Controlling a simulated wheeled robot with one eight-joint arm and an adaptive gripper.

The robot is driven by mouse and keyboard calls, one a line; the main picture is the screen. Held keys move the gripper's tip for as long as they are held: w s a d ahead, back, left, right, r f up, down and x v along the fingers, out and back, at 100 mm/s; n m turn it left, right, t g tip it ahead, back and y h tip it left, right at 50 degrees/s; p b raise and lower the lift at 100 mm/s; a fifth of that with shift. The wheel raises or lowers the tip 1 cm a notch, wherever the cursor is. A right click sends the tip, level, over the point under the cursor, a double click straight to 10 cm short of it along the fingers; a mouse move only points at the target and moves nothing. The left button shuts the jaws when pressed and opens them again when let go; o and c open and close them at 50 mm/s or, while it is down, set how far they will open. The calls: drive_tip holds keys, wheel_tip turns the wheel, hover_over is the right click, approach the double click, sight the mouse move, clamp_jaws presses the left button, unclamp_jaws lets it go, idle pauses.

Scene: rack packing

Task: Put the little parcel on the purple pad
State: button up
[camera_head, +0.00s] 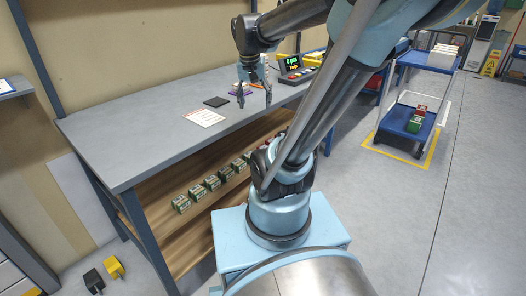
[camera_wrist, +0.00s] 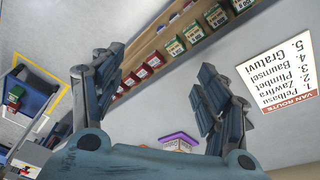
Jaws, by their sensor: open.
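The purple pad (camera_head: 240,92) lies on the grey workbench, partly hidden behind my gripper's left finger. In the wrist view the purple pad (camera_wrist: 180,136) shows at the lower middle, between my finger bases. A small pale brownish thing (camera_wrist: 176,146) is against it, partly cut off by my gripper's body. It may be the little parcel, but I cannot tell for sure, nor whether it rests on the pad. My gripper (camera_head: 254,104) is open, pointing down above the bench near the pad, with nothing between its fingers.
A black pad (camera_head: 216,102) and a printed route sheet (camera_head: 204,118) lie on the bench (camera_head: 130,140). A display device (camera_head: 292,68) stands at its far end. Several small green and red boxes (camera_head: 211,183) line the lower shelf. A blue cart (camera_head: 405,125) stands on the floor at right.

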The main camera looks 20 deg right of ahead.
drive_tip(key=s+f+n+y, duration=0.1)
drive_tip(key=s+f+n, duration=0.3)
drive_tip(key=s+f, duration=0.8)
drive_tip(key=shift+s+a+f, duration=0.2)
drive_tip(key=shift+s, duration=0.9)
